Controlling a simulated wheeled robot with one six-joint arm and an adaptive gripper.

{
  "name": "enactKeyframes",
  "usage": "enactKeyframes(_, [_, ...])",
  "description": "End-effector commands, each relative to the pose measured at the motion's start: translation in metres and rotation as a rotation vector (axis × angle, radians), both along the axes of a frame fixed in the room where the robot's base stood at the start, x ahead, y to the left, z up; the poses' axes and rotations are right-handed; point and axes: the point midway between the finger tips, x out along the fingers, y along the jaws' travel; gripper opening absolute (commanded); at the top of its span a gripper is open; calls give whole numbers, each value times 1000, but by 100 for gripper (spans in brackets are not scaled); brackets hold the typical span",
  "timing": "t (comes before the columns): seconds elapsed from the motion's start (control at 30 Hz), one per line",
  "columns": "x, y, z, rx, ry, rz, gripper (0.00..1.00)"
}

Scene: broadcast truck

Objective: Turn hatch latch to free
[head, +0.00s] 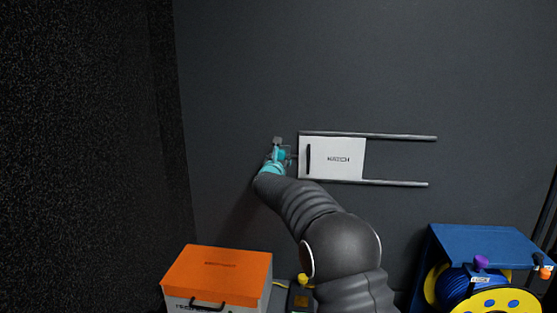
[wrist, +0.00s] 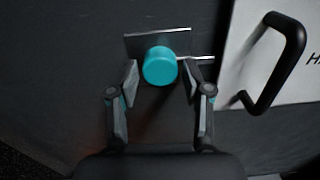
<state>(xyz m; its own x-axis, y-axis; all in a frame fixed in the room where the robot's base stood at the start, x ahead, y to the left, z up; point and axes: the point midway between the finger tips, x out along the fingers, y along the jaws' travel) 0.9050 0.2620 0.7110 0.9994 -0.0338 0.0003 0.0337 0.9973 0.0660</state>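The hatch latch has a round teal knob (wrist: 160,66) on a grey metal plate (wrist: 136,43), with a thin rod running right toward the hatch. The hatch (head: 345,159) is a white panel with a black upright handle, between two rails on the dark wall. Its edge and handle also show at right in the wrist view (wrist: 232,70). My gripper (wrist: 160,77) is open, with one finger on each side of the knob and a small gap at each side. In the head view my gripper (head: 278,153) is at the wall just left of the hatch, largely hiding the latch.
The rails (head: 400,137) extend right of the hatch over bare wall. An orange-lidded case (head: 218,268) stands below left. A blue cable-reel unit (head: 490,245) with yellow reels stands at lower right. A dark textured wall (head: 80,150) is at far left.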

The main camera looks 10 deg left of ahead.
Motion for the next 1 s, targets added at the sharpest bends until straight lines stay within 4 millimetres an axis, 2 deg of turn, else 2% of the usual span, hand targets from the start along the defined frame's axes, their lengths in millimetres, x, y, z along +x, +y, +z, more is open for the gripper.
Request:
enactKeyframes(0.03, [0, 0, 0, 0, 0, 0, 29])
enactKeyframes(0.13, [0, 0, 0, 0, 0, 0, 4])
enactKeyframes(0.57, [0, 1, 0, -77, 3, 0, 4])
enactKeyframes(1.0, [0, 1, 1, -442, 15, 1, 4])
